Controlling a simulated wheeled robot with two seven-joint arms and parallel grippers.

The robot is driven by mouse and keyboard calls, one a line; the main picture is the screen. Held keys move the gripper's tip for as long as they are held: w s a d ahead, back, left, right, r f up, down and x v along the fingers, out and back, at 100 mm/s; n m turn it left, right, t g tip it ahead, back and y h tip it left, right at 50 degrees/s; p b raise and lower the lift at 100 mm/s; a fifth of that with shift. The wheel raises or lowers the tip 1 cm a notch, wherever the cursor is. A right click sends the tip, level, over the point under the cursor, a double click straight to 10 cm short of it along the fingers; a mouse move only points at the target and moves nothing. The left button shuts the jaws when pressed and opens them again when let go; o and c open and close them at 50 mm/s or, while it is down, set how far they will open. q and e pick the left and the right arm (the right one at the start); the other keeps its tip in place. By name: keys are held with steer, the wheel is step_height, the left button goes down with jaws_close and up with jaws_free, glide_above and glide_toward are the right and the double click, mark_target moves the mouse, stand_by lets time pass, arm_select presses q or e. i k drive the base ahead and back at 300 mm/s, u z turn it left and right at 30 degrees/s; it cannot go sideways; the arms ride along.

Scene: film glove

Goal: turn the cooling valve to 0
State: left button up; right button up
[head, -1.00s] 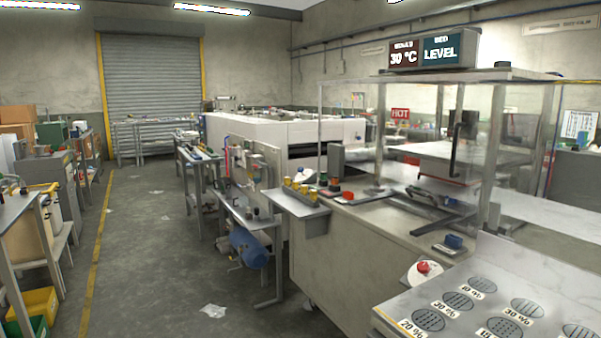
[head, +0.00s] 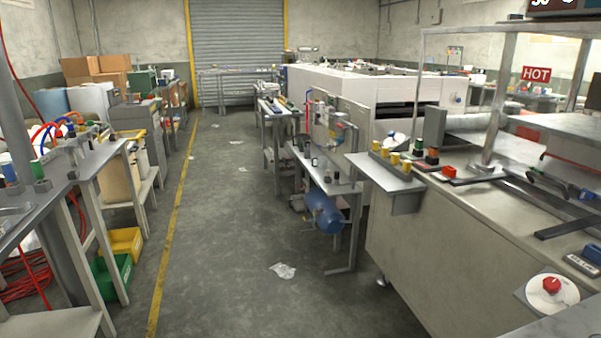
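No part is readably labelled as the cooling valve. A red knob on a round white dial (head: 551,286) sits at the lower right, at the near corner of the machine bench; its markings are too small to read. An upright panel with blue and red pipes and small fittings (head: 325,128) stands in the middle, behind a small bench. Whether either one carries the cooling valve I cannot tell. Neither of my grippers is in view.
The long machine bench (head: 430,240) fills the right side. A side bench with coloured hoses (head: 75,185) stands at the left, with yellow (head: 122,243) and green (head: 110,280) bins beside it. The grey floor (head: 225,260) between is open, with scraps of paper.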

mark_target(392, 134)
steer(key=u, duration=0.55)
steer(key=i, duration=2.35)
steer(key=z, duration=0.1)
